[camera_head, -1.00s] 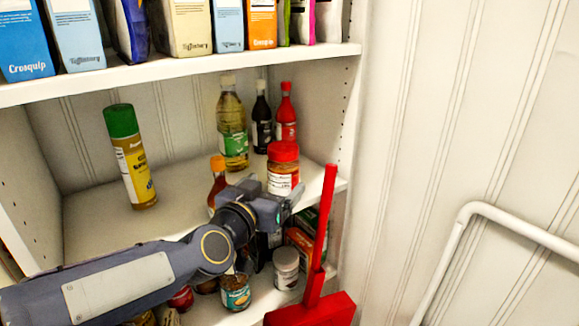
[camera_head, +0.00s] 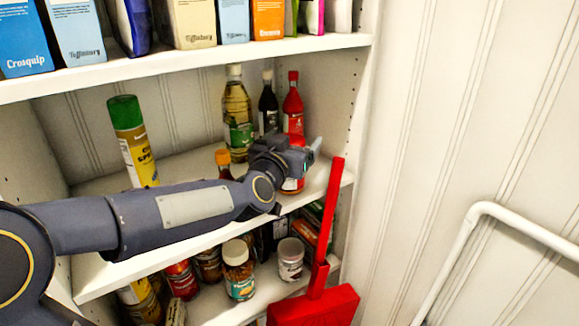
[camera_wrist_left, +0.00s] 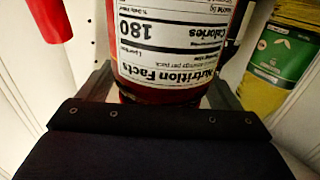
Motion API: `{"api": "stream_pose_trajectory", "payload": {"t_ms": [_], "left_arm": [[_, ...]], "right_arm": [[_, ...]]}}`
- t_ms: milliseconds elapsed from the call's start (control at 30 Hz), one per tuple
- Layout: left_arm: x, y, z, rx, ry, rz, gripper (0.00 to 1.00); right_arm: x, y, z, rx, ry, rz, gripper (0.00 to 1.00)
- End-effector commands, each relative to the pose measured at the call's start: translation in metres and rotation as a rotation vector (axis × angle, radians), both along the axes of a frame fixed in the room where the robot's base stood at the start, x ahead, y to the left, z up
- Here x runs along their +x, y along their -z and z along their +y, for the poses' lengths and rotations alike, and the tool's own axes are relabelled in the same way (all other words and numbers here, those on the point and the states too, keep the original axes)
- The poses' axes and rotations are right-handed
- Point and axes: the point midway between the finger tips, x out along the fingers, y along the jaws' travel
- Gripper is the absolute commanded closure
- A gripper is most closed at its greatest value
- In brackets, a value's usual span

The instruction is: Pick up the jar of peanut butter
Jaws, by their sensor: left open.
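The peanut butter jar (camera_head: 292,185) stands on the middle shelf, mostly hidden behind my left gripper (camera_head: 297,172) in the head view; a red and label-coloured part shows. In the left wrist view the jar (camera_wrist_left: 170,50) fills the top middle, its white nutrition label appearing upside down. My left gripper (camera_wrist_left: 160,90) is open, with a finger on each side of the jar. I cannot tell whether the fingers touch it. My right gripper is not in view.
Behind the jar stand an oil bottle (camera_head: 237,115), a dark bottle (camera_head: 268,108) and a red bottle (camera_head: 293,105). An orange-capped bottle (camera_head: 223,160) is close left of the gripper. A spray can (camera_head: 133,145) stands further left. A red dustpan (camera_head: 315,305) with upright handle is in front.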

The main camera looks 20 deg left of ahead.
Motion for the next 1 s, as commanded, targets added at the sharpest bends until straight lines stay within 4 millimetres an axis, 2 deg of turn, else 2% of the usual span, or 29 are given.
{"api": "stream_pose_trajectory", "payload": {"t_ms": [133, 767, 1000], "left_arm": [[-0.0003, 0.0001, 0.0001, 0.0, 0.0, 0.0, 0.16], [-0.0007, 0.0002, -0.0001, 0.0, 0.0, 0.001, 0.98], [-0.0007, -0.0018, 0.0001, 0.0, 0.0, -0.004, 1.0]], "right_arm": [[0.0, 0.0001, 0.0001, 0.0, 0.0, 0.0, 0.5], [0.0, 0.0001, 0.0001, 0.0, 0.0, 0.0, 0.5], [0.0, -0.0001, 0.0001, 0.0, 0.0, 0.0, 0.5]]}}
